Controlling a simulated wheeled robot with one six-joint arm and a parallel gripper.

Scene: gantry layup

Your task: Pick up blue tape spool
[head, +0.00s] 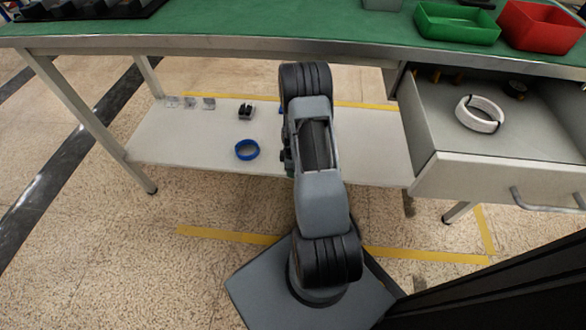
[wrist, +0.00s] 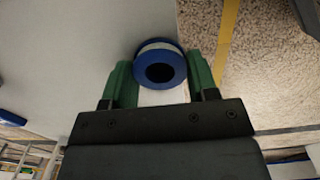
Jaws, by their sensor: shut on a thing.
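The blue tape spool (wrist: 179,70), a blue disc with a dark centre hole and a pale band, sits between the green fingers of my gripper (wrist: 159,72) in the wrist view. The fingers are closed on its two sides. In the head view my arm hides the gripper; only a small bit of blue shows at the arm's left edge. A separate blue ring (head: 247,149) lies on the pale lower shelf (head: 190,140), left of my arm. I cannot tell whether the held spool touches the shelf.
The green-topped bench (head: 250,22) overhangs the shelf. An open drawer (head: 470,163) at the right holds a white ring (head: 480,114). A small black item (head: 245,111) and clear pieces (head: 190,103) lie on the shelf. Green (head: 457,23) and red (head: 541,26) bins stand on top.

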